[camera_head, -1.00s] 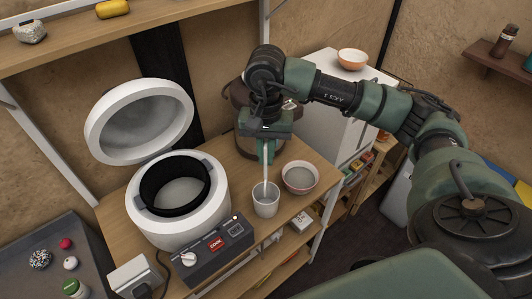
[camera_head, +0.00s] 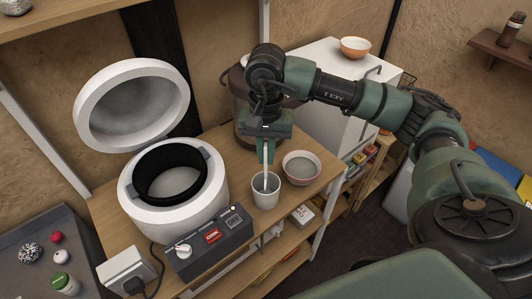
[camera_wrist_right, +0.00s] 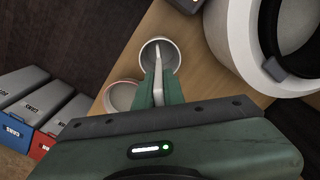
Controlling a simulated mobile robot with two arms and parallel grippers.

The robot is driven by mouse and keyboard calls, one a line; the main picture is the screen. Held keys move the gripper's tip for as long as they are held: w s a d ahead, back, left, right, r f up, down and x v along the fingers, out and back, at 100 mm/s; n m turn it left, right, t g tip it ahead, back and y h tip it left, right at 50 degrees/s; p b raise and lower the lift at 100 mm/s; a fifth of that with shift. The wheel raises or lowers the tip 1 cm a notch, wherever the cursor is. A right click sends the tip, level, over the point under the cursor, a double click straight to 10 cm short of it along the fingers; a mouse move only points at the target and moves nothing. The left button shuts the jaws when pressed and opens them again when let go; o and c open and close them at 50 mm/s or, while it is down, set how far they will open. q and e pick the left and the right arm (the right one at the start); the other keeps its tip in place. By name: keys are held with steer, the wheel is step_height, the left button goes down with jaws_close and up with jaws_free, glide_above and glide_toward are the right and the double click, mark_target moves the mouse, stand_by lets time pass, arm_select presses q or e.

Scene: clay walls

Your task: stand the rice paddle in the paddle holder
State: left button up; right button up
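The rice paddle (camera_head: 266,168) is a thin white piece held near upright in my right gripper (camera_head: 265,152). The paddle holder (camera_head: 265,195) is a whitish cup on the wooden shelf, directly below the gripper. The paddle's lower end is inside the cup's mouth; whether it touches the bottom is hidden. In the right wrist view, my right gripper (camera_wrist_right: 160,92) is shut on the paddle (camera_wrist_right: 158,72), which runs into the paddle holder's opening (camera_wrist_right: 160,43). The fingertips are just above the rim. My left gripper is not in view.
A bowl (camera_head: 301,168) stands close to the right of the paddle holder. The white rice cooker (camera_head: 172,210), lid raised, stands to the left, with a dark control box (camera_head: 210,245) in front. A brownish container (camera_head: 240,92) stands behind my gripper.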

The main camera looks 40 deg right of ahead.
mark_target(266, 142)
steer(key=o, duration=0.4)
steer(key=shift+c, duration=0.2)
steer(key=shift+r, duration=0.4)
step_height(266, 142, up, 7)
steer(key=shift+b, duration=0.95)
steer(key=shift+f, duration=0.1)
